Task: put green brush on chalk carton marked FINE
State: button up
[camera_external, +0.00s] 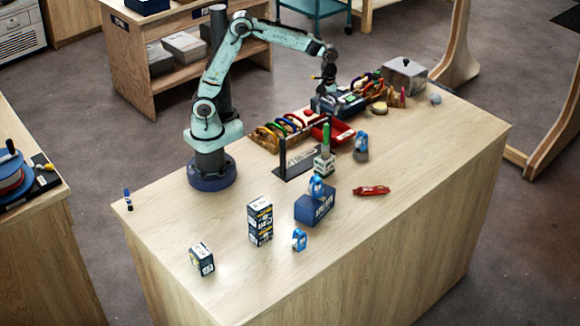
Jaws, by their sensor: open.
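A green upright handle (326,134), which looks like the green brush, stands near the middle of the table, above a small pale-and-dark block (324,164). I cannot tell whether that block is its head or a separate box. A tall dark carton with white and yellow print (260,221) stands at front centre, and a smaller similar carton (202,259) stands to its left. Their print is too small to read, so I cannot tell which is marked FINE. My gripper (328,88) is open over the dark blue tray (323,108) at the back, away from the handle and cartons.
A blue box (315,207) bears a blue tape-like item (316,187). Another blue item (299,239) and a red one (371,190) lie nearby. A dark upright stand (283,158), a rack of coloured carabiners (278,131) and a red tray (333,131) are near the handle. The table's front right is clear.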

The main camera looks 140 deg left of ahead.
jog(key=shift+r, duration=0.45)
jog(key=shift+d, duration=0.1)
jog(key=s+d+r+m, duration=0.2)
jog(key=d+r+m, duration=0.1)
jog(key=d+m, duration=1.25)
jog(key=s+d+f+m, duration=0.2)
jog(key=s+d+m, duration=0.7)
jog(key=d, duration=0.3)
jog(key=shift+s+f+m+y, duration=0.2)
jog(key=shift+f+m+y, duration=0.15)
jog(key=shift+m, duration=0.3)
jog(key=shift+d, duration=0.1)
